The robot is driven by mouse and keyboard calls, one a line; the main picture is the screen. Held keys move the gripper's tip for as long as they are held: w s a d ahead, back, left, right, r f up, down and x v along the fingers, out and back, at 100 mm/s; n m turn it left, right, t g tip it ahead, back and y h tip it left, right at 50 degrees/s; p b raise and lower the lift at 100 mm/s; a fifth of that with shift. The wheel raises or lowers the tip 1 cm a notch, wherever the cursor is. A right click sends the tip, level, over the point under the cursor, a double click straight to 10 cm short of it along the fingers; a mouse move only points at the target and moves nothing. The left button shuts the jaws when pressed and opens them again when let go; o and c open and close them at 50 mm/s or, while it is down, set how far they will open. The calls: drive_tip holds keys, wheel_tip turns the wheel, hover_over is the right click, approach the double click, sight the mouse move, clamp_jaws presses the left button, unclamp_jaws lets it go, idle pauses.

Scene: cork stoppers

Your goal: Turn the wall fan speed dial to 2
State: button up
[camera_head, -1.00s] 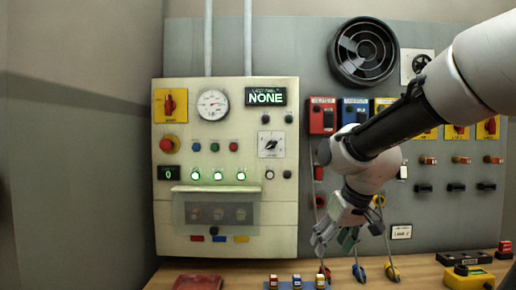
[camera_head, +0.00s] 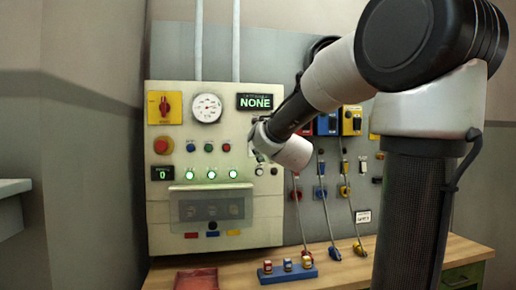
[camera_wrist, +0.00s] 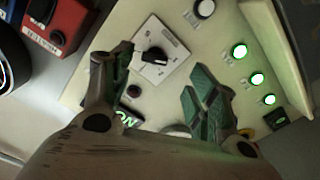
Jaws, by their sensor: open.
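A black rotary dial (camera_wrist: 154,56) on a white square plate shows in the wrist view, on the cream control panel. Its markings are too small to read. My gripper (camera_wrist: 158,72) is open, with green-padded fingers apart and the dial between and a little beyond them in the picture; I see no contact. In the head view my wrist hides this dial. The black wall fan (camera_head: 318,47) is mostly hidden behind my arm, and so is the white-plated dial seen beside it earlier. I cannot tell from labels which dial sets the fan.
The cream control panel (camera_head: 160,218) carries a gauge (camera_head: 206,108), a display reading NONE (camera_head: 255,101), a red mushroom button (camera_head: 162,145) and lit green buttons. A red box (camera_wrist: 68,18) is left of the panel in the wrist view. The wooden bench (camera_head: 340,272) stands below.

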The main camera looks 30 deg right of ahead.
drive_tip(key=x, duration=0.8)
drive_tip(key=shift+d+r+n, duration=0.15)
drive_tip(key=shift+r+n, duration=0.15)
drive_tip(key=shift+s, duration=0.15)
drive_tip(key=c, duration=1)
